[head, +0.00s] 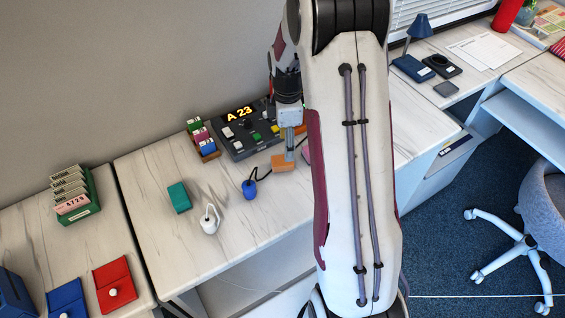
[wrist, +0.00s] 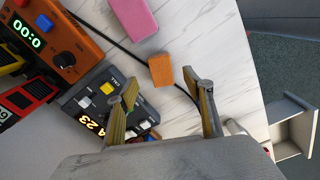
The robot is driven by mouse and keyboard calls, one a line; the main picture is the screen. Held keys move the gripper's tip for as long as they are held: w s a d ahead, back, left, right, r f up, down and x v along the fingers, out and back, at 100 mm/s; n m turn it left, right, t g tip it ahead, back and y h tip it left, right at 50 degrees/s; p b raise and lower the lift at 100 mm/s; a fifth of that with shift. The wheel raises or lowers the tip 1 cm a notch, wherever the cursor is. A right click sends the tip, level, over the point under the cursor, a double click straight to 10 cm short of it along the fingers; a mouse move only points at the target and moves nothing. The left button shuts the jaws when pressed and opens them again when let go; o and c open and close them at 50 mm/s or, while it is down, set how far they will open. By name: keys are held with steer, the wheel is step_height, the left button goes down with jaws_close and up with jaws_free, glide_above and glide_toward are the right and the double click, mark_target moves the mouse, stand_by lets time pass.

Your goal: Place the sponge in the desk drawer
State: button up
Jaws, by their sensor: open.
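The sponge appears to be the small orange block (head: 284,164) lying on the white marbled desk (head: 165,245). It also shows in the wrist view (wrist: 161,69), just beyond the fingertips and between their lines. My gripper (head: 290,150) is over the desk beside the control box, pointing down at the orange block. In the wrist view my gripper (wrist: 163,86) has its fingers spread with nothing between them. The height gap to the block is hard to judge. An open drawer (wrist: 293,125) juts out past the desk's front edge at right in the wrist view.
A grey control box (head: 245,130) stands behind the block, and an orange timer (wrist: 55,45) beside it. A pink block (wrist: 133,18), a teal block (head: 179,197), a blue cylinder (head: 249,189) and a white cup-like item (head: 210,220) lie around. My arm hides the desk's right part.

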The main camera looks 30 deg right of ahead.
mark_target(283, 160)
steer(key=shift+f, duration=1.3)
steer(key=shift+a+f, duration=0.3)
steer(key=shift+f, duration=0.45)
steer(key=shift+w+a+f, duration=0.1)
steer(key=shift+a+f, duration=0.05)
steer(key=shift+f, duration=0.8)
steer(key=shift+w+a+f, duration=0.1)
steer(key=shift+f, duration=0.8)
steer(key=c, duration=1.1)
